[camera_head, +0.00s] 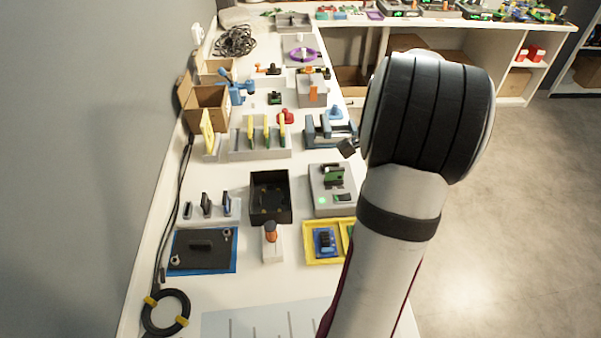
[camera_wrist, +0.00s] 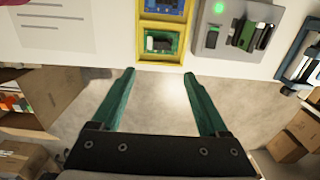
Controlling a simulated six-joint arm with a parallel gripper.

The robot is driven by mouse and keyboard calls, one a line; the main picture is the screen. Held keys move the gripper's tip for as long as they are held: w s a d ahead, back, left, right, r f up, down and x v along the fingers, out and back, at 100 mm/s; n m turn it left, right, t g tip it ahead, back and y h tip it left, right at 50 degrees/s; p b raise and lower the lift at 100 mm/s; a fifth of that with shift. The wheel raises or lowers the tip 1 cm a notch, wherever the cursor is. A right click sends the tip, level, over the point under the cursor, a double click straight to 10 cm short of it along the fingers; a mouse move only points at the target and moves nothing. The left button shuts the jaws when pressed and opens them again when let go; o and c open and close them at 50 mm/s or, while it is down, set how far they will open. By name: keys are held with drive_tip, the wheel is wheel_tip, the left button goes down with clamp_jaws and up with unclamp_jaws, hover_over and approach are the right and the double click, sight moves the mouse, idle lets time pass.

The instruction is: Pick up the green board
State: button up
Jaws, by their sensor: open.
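The green board (camera_wrist: 160,42), with a dark part and a white part on it, lies in the nearer compartment of a yellow tray (camera_wrist: 141,27) in the wrist view. In the head view the tray (camera_head: 306,254) is partly covered by my arm, and only a sliver of green shows at its right. My gripper (camera_wrist: 160,74) has two green fingers spread wide with nothing between them. In the wrist view its fingertips show just below the tray, over the table's edge and the floor. The jaws do not show clearly in the head view.
A blue board (camera_head: 324,241) lies in the tray's other compartment. A grey fixture (camera_wrist: 214,47) with a green light and upright boards stands beside the tray. A black box (camera_head: 270,184) and an orange-topped tool in a white holder (camera_head: 272,248) stand nearby.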

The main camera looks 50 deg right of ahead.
drive_tip(key=f, duration=1.5)
drive_tip(key=shift+w+f, duration=0.2)
drive_tip(key=shift+f, duration=0.2)
clamp_jaws()
